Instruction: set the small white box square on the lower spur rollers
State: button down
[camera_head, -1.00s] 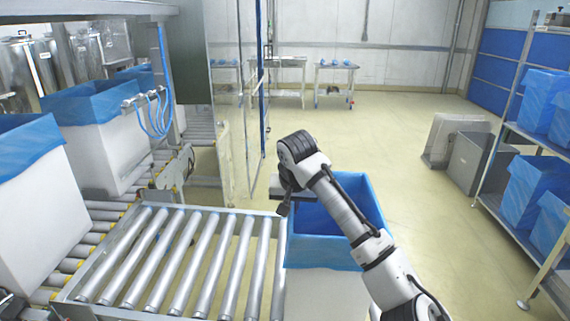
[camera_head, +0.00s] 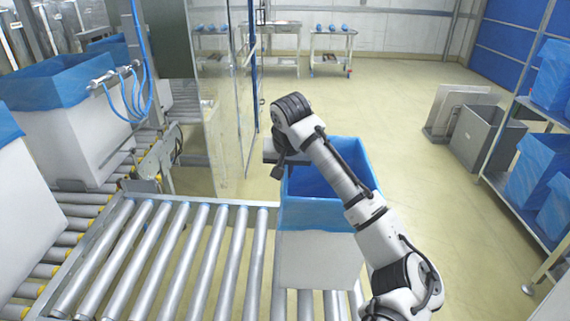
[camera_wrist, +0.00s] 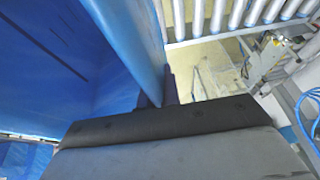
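The small white box (camera_head: 318,262) has a blue liner folded over its rim and open at the top. It stands upright at the right end of the spur rollers (camera_head: 190,250), with roller ends showing below its front face. I cannot tell whether its base touches them. My gripper (camera_wrist: 160,88) has its dark fingers on both sides of the box's blue-lined wall (camera_wrist: 125,40), seemingly pinching it. In the head view my gripper (camera_head: 276,160) is at the box's far left rim, with its fingertips mostly hidden.
Large white boxes with blue liners (camera_head: 75,130) stand on the conveyor at the left. A clear panel (camera_head: 228,130) stands behind the rollers. Grey bins (camera_head: 485,135) and a shelf with blue-lined boxes (camera_head: 520,190) are at the right. The spur rollers left of the box are bare.

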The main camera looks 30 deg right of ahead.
jog(key=shift+s+f+b, duration=0.15)
jog(key=shift+f+b, duration=0.8)
jog(key=shift+f, duration=0.05)
notch_tip(320, 180, down, 6)
jog(key=b, duration=0.4)
jog(key=c, duration=1.1)
grip_release()
jog(key=shift+f, duration=0.1)
jog(key=shift+o, duration=0.2)
jog(key=shift+r+p, duration=4.75)
jog(key=shift+r, duration=1.3)
